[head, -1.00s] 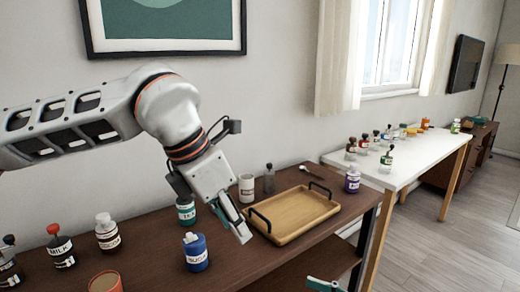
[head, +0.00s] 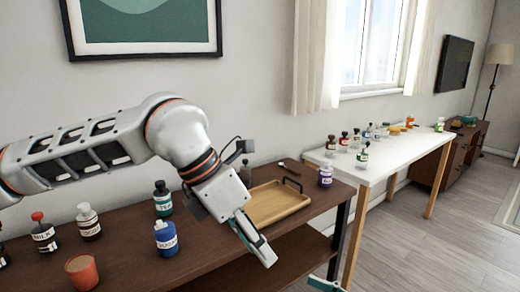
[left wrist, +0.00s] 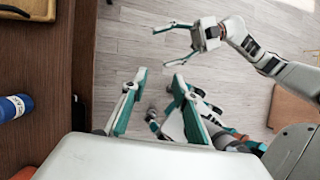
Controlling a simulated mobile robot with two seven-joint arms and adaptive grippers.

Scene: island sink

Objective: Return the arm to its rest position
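My left arm (head: 100,145) reaches in from the left, over the brown table. My left gripper (head: 258,248) points down to the right, in front of the wooden tray in the picture. In the left wrist view its fingers (left wrist: 160,77) are spread with nothing between them, over the grey floor beside the table edge. My right gripper (left wrist: 165,46) shows in the left wrist view with its fingers apart and empty. Only a tip of it (head: 325,285) shows at the bottom of the head view.
A white table (head: 400,160) with several small bottles stands behind. Floor (head: 440,240) is clear at right.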

